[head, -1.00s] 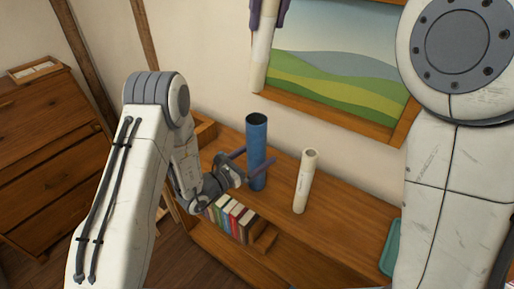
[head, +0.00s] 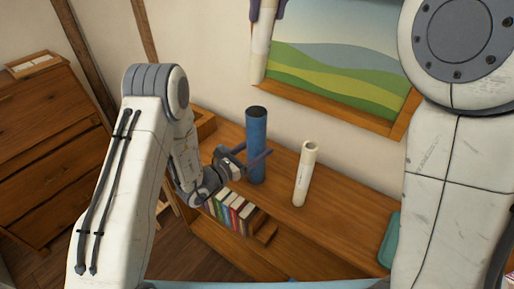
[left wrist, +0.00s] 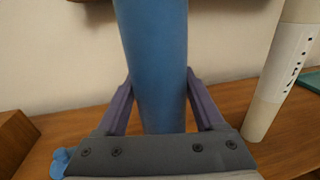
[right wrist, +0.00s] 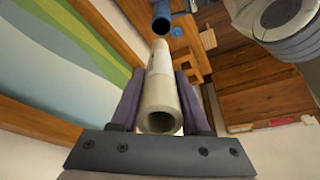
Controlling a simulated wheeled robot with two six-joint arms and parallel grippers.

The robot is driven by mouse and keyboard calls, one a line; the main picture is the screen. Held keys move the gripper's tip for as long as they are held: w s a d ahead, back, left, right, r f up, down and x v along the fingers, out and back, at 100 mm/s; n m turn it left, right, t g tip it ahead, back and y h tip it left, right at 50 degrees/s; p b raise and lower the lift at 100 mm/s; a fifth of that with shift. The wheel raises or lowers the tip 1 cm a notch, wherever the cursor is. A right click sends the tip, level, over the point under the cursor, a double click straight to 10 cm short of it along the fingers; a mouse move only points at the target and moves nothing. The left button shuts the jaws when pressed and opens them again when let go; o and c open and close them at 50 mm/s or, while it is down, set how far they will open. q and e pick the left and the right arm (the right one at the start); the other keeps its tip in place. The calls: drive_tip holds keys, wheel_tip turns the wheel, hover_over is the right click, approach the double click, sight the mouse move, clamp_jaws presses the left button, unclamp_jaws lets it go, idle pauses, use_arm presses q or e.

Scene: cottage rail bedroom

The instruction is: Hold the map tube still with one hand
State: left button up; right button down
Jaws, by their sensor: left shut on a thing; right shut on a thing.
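The blue map tube (head: 257,135) stands upright on the wooden shelf, with a dark round top. My left gripper (head: 247,160) is shut on its lower part from the front left; the left wrist view shows a finger on each side of the blue tube (left wrist: 160,75). My right gripper (head: 267,10), at the top of the head view, is shut on a cream roll (head: 261,48) that hangs above the blue tube, apart from it. The right wrist view shows this roll's (right wrist: 161,90) hollow near end. A second cream tube (head: 304,175) stands upright on the shelf, right of the blue tube.
Several books (head: 233,212) stand in the shelf's lower compartment. A teal object (head: 390,240) lies at the shelf's right. A framed landscape picture (head: 340,60) hangs on the wall behind. A drawer chest (head: 45,150) stands at the left.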

drive_tip(key=shift+f, duration=0.1)
wheel_tip(320, 180, down, 12)
drive_tip(key=shift+c, duration=1.5)
unclamp_jaws()
drive_tip(key=shift+r, duration=0.2)
drive_tip(key=v, duration=1.2)
drive_tip(key=shift+a, duration=0.1)
